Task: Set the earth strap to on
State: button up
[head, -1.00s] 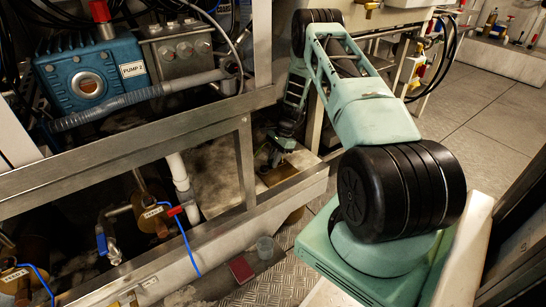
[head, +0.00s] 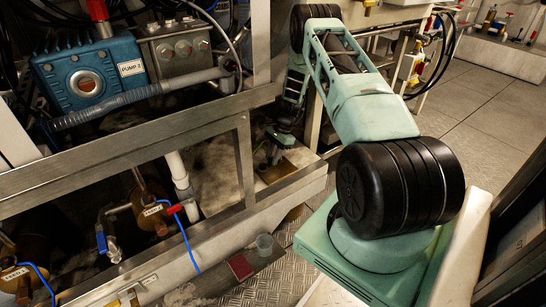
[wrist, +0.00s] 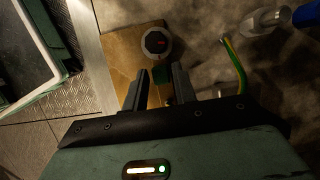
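In the wrist view a round grey knob (wrist: 157,42) with a small red mark on its dark face sits on a tan plate (wrist: 120,62). A small green piece (wrist: 160,74) shows just below the knob, between my fingers. A green-and-yellow cable (wrist: 234,64), which looks like an earth strap, runs to the right of the knob. My gripper (wrist: 159,88) is open, with its fingertips just short of the knob and a gap between them. In the head view my gripper (head: 276,152) is small, low behind the metal frame; the knob cannot be made out there.
A metal frame rail (head: 150,150) and upright (head: 244,160) stand left of my gripper. The blue pump (head: 88,75) sits behind the rail. A clear fitting with a blue end (wrist: 268,20) lies right of the cable. A cup (head: 264,243) and red block (head: 240,267) stand below.

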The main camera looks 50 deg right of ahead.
notch_tip(320, 180, up, 9)
jog(key=p, duration=0.2)
jog(key=shift+r+p, duration=0.2)
jog(key=shift+p, duration=0.15)
